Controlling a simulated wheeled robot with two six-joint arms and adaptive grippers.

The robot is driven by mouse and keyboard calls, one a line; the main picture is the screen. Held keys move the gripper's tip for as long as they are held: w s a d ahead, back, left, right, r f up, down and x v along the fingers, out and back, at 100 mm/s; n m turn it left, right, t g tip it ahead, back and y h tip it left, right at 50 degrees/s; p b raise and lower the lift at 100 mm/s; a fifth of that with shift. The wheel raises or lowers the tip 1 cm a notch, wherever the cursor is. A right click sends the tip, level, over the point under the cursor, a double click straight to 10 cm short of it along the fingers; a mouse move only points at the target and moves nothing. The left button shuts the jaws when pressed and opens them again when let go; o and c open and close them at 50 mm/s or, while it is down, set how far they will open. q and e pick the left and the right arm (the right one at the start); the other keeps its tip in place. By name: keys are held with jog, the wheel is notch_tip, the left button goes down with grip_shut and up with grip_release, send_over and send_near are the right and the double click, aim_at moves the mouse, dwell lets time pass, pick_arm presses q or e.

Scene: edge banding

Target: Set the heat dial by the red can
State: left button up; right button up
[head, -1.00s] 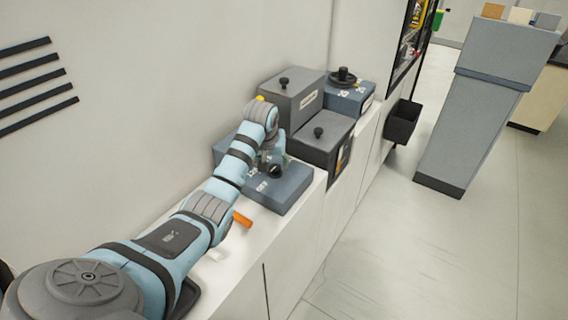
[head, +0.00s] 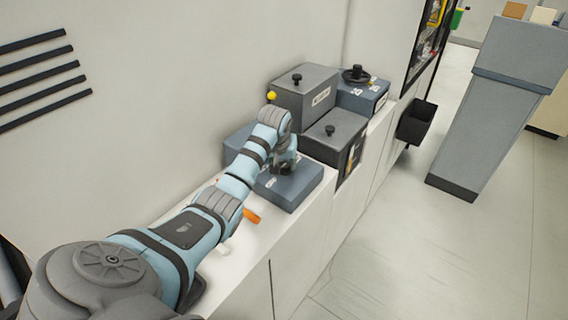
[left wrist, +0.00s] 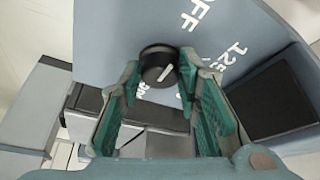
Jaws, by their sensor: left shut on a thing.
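The black heat dial (left wrist: 157,65) with a short white pointer line sits on a blue-grey box (head: 300,191). White marks on the box read OFF and 125; another mark at the dial's lower edge is partly covered. The pointer line lies slanted, and I cannot tell which mark it points to. My left gripper (left wrist: 160,70), with teal fingers, is shut on the dial, one fingertip on each side. In the head view my left gripper (head: 284,166) hides the dial. I see no red can in these frames. My right gripper is not in view.
Grey boxes with black knobs (head: 333,136) stand right behind the dial's box, and a second blue-grey box (head: 364,96) with a black handwheel is farther back. An orange piece (head: 251,215) lies on the white counter (head: 240,257). The wall runs along the left.

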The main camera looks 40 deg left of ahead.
pick_arm(q)
jog(key=m, duration=0.1)
jog(key=m+h, duration=0.1)
jog(key=m, duration=0.1)
jog(key=shift+a, duration=0.25)
jog(key=m, duration=0.2)
jog(key=m+h, duration=0.1)
jog(key=m, duration=0.1)
jog(key=shift+a+h, duration=0.2)
jog(key=shift+h, duration=0.1)
jog(key=shift+a+m+h+b, duration=0.15)
jog(key=shift+m+h+b, duration=0.4)
jog(key=shift+m, duration=0.65)
jog(key=shift+w+m+h+b, duration=0.1)
jog(key=shift+m+h+b, duration=0.25)
jog(key=shift+m+b, duration=0.7)
jog(key=shift+m, duration=0.25)
jog(key=o, duration=0.9)
jog(key=shift+o, duration=1.2)
jog(key=shift+w+f, duration=0.1)
jog(key=shift+w, duration=0.05)
